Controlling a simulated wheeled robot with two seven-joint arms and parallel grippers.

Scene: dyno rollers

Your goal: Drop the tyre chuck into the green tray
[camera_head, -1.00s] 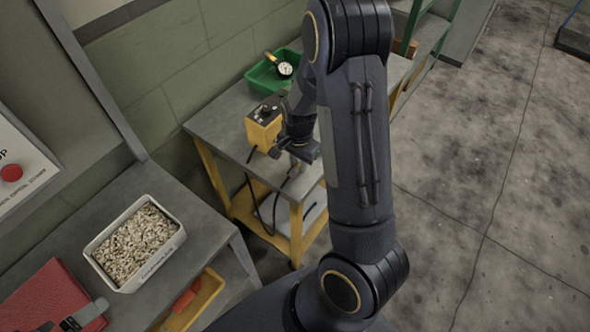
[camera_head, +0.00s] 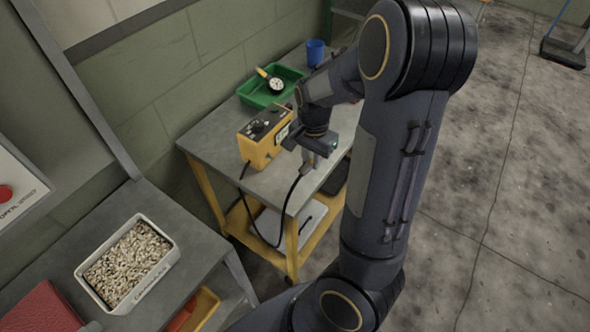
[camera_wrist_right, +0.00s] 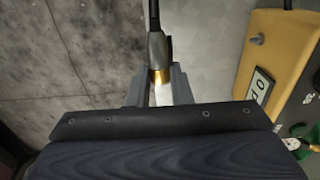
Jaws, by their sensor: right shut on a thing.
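The green tray (camera_head: 250,97) stands at the far end of the grey-topped cart, behind the yellow box. A round gauge (camera_head: 275,85) with a yellow-and-black handle lies in it. My right gripper (camera_head: 309,166) is above the cart's near right part, to the right of the yellow box and nearer than the tray. It is shut on the tyre chuck, which is mostly hidden in the head view. In the right wrist view the grey chuck (camera_wrist_right: 157,48) with a brass tip sits between the fingers (camera_wrist_right: 159,93), its black hose running away. My left gripper is not in view.
The yellow box (camera_head: 259,148) stands on the cart (camera_head: 215,143) between my gripper and the tray. The black hose (camera_head: 289,199) loops beside the cart's front edge. A blue cup (camera_head: 315,52) stands behind the tray. A white bin of pellets (camera_head: 163,262) is on the left bench.

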